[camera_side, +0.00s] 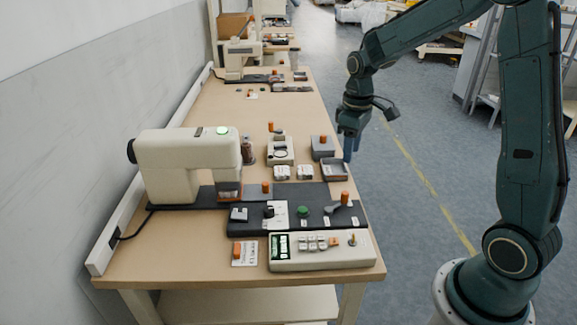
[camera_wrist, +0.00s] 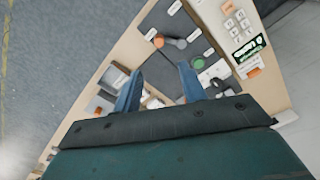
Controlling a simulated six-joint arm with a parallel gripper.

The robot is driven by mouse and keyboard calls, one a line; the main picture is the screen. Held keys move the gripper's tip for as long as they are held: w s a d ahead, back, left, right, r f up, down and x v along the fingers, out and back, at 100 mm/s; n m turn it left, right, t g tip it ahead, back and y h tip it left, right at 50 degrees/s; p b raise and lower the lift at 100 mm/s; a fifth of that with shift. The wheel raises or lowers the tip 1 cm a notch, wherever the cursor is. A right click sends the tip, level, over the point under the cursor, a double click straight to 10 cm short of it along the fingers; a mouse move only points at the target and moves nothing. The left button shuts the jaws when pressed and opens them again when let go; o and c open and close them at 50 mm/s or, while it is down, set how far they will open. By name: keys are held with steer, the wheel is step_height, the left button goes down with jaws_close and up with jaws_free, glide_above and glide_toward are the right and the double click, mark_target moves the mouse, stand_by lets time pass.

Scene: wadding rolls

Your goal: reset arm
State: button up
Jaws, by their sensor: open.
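My gripper (camera_side: 348,148) hangs from my dark green arm at the right edge of the bench, beside a small grey tray (camera_side: 335,170). Its two blue fingers show in the wrist view (camera_wrist: 160,88), spread apart with nothing held between them. In the wrist view the bench lies beneath the fingers, with the dark control panel (camera_wrist: 160,35) beyond the fingertips. The exact height of the fingers above the bench is hard to tell.
A white sewing machine (camera_side: 180,165) stands on the wooden bench (camera_side: 200,115). A keypad box (camera_side: 320,250) sits at the bench's front. Small blocks and a grey orange-topped box (camera_side: 322,147) stand close to the gripper.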

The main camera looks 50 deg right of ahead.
steer(key=s+a+r+m+t, duration=0.1)
steer(key=s+a+r+t, duration=0.1)
steer(key=s+a+r, duration=0.6)
steer(key=s+a+r+m+t, duration=0.1)
steer(key=s+a+r+t, duration=0.2)
steer(key=s, duration=0.8)
steer(key=shift+s+a+r+m, duration=0.3)
steer(key=shift+s+a+r, duration=0.1)
steer(key=shift+a+r, duration=0.25)
steer(key=shift+f, duration=0.1)
stand_by(1.2)
